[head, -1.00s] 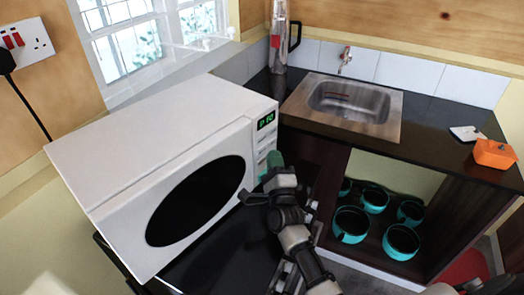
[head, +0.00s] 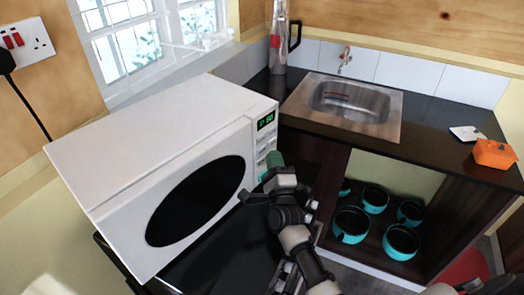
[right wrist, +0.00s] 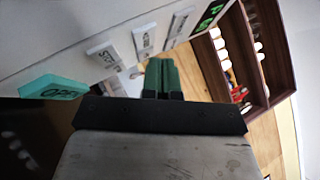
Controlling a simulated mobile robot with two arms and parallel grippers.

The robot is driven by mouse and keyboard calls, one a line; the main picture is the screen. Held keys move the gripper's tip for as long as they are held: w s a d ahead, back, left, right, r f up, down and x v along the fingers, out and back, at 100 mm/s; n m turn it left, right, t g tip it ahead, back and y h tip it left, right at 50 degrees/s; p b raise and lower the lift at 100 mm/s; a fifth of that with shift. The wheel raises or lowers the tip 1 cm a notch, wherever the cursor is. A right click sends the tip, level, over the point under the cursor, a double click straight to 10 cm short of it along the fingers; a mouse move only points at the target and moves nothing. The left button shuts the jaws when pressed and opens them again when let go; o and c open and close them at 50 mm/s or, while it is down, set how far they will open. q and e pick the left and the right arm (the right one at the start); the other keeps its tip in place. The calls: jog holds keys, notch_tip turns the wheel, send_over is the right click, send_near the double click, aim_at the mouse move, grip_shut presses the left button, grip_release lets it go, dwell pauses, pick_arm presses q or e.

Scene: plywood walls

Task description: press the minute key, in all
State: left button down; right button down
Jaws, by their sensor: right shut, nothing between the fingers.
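The white microwave (head: 150,150) stands at the left in the head view. Its right-hand panel has a lit green display (head: 265,120) above a column of keys. In the right wrist view, the display (right wrist: 208,17) is at the top right, with pale grey keys (right wrist: 143,38) and a teal key (right wrist: 53,88) along the panel. The key labels are too blurred to tell which is the minute key. My right gripper (head: 274,160) is shut and empty, its green fingertips (right wrist: 163,78) close to the grey keys. I cannot tell whether they touch one. My left gripper is out of view.
A dark counter with a steel sink (head: 350,104) lies to the right, with an orange object (head: 494,154) near its right end. Teal pots (head: 351,224) stand on the shelf below. A bottle (head: 279,40) stands behind the microwave.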

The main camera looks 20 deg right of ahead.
jog(key=shift+w, duration=0.1)
jog(key=shift+w+a, duration=0.2)
jog(key=shift+w, duration=0.1)
jog(key=shift+w+a+b, duration=0.15)
jog(key=shift+w+b, duration=0.15)
jog(key=shift+b, duration=0.2)
dwell(0.7)
jog(key=shift+s, duration=0.1)
jog(key=shift+s+d, duration=0.35)
jog(key=shift+s, duration=0.3)
jog(key=shift+s+d+p, duration=0.3)
jog(key=shift+s+d, duration=0.1)
jog(key=shift+s, duration=0.35)
jog(key=shift+s+d+p, duration=0.35)
jog(key=shift+s, duration=0.35)
jog(key=shift+s+d+p, duration=0.3)
jog(key=shift+s+d, duration=0.1)
jog(key=shift+s, duration=0.35)
jog(key=shift+f, duration=0.1)
